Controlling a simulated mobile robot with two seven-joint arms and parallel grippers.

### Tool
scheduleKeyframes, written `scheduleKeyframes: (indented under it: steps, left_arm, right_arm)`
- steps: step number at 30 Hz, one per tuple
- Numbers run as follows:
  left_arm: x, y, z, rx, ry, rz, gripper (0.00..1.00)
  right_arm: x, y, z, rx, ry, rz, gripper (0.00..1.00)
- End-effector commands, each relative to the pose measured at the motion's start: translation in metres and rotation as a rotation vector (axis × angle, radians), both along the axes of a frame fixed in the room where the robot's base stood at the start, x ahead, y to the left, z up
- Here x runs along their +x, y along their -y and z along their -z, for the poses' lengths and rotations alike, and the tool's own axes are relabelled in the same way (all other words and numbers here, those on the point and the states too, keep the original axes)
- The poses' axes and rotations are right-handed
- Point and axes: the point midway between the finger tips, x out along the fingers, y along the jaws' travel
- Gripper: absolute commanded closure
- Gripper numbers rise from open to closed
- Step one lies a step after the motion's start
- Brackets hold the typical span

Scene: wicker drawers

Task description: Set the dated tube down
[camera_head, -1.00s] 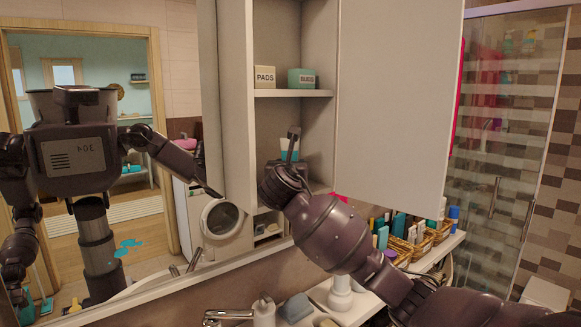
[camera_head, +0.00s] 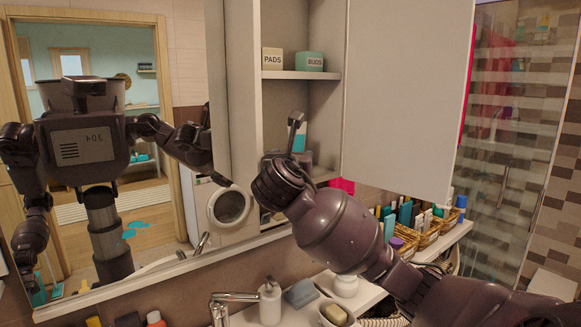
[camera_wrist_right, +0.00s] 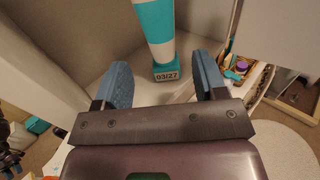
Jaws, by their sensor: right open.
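The dated tube (camera_wrist_right: 154,30), teal and white with a "03/27" label at its lower end, stands upright in the open cabinet and appears to rest on its lower shelf (camera_wrist_right: 140,75). My right gripper (camera_wrist_right: 162,66) is open, with one blue finger pad on each side of the tube's lower end and visible gaps to both. In the head view, the tube (camera_head: 301,137) shows partly behind my right gripper (camera_head: 295,125), which hides its base. My left gripper is not directly in view.
A PADS box (camera_head: 272,58) and a teal BUDS box (camera_head: 310,62) stand on the shelf above. The open cabinet door (camera_head: 410,90) is right of the arm. Baskets (camera_head: 430,235) of bottles, a faucet (camera_head: 228,300) and a soap dispenser (camera_head: 270,302) are below.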

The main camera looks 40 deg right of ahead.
Motion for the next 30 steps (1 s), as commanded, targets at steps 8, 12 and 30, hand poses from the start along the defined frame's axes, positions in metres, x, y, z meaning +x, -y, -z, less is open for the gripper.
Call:
scheduleKeyframes:
  steps: [8,12,30]
  left_arm:
    - [0.003,0.001,0.0,0.001,0.009,0.001,0.57]
    - [0.003,0.0,0.001,0.0,0.007,0.002,0.57]
    - [0.002,0.0,0.003,0.001,0.003,0.002,0.57]
  right_arm:
    - [-0.018,-0.023,0.0,-0.001,0.001,0.0,0.35]
    - [-0.02,-0.025,0.0,-0.001,0.001,0.0,0.35]
    - [-0.02,-0.025,0.0,0.0,0.0,0.0,0.35]
